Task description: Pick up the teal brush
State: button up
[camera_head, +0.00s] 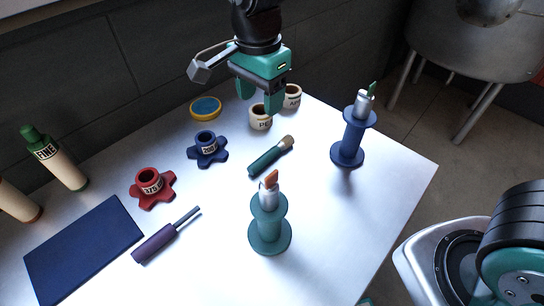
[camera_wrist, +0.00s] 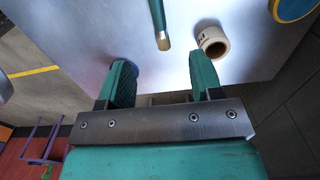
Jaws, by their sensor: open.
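The teal brush (camera_head: 268,158) lies on the white table, its teal handle toward the lower left and its brown tip toward the upper right. In the wrist view the brush (camera_wrist: 158,22) enters from the top edge, its tip pointing down toward the gap between my fingers; the rest of the handle is out of frame. My gripper (camera_head: 259,98) is open and empty above the table's back edge, beyond the brush's tip. In the wrist view my gripper (camera_wrist: 161,72) has its fingers wide apart, with nothing between them.
A blue spool (camera_head: 347,152) stands right, a teal spool (camera_head: 268,236) in front. Blue (camera_head: 208,155) and red (camera_head: 153,195) star-shaped pieces, a purple-handled tool (camera_head: 155,243) and a navy mat (camera_head: 85,250) are left.

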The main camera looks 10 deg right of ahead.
send_over(265, 155)
notch_tip(265, 155, down, 11)
jog(key=shift+w+a+p, duration=0.1)
jog(key=shift+a+p, duration=0.05)
jog(key=shift+p, duration=0.25)
jog(key=shift+f+p, duration=0.5)
jog(key=shift+f, duration=2.25)
jog(key=c, duration=1)
